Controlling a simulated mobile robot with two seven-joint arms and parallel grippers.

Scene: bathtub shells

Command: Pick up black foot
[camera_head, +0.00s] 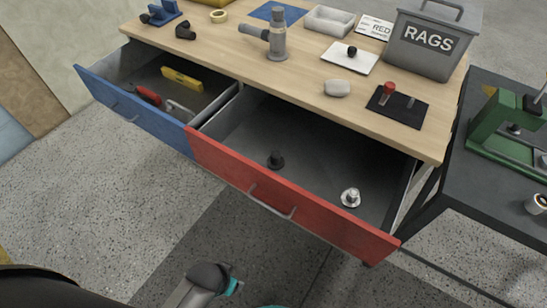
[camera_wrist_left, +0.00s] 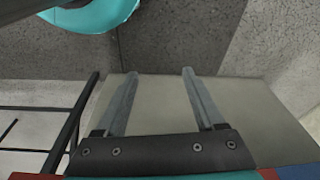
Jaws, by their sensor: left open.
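A small black foot (camera_head: 275,160) stands on the grey floor of the open red drawer (camera_head: 290,200), left of centre, in the head view. A similar silver foot (camera_head: 351,197) stands further right in the same drawer. My left gripper (camera_wrist_left: 159,73) shows in the left wrist view with its two fingers apart and nothing between them. Its fingers do not show clearly in the head view, where part of my arm is at the bottom, in front of and below the drawer. The black foot is not seen in the wrist view. My right gripper is not in view.
An open blue drawer (camera_head: 135,112) to the left holds a yellow level (camera_head: 182,79) and a red-handled tool (camera_head: 148,95). The wooden worktop (camera_head: 235,65) above carries a rags bin (camera_head: 418,50), a white stone-like piece (camera_head: 337,88) and other items. A dark bench stands right.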

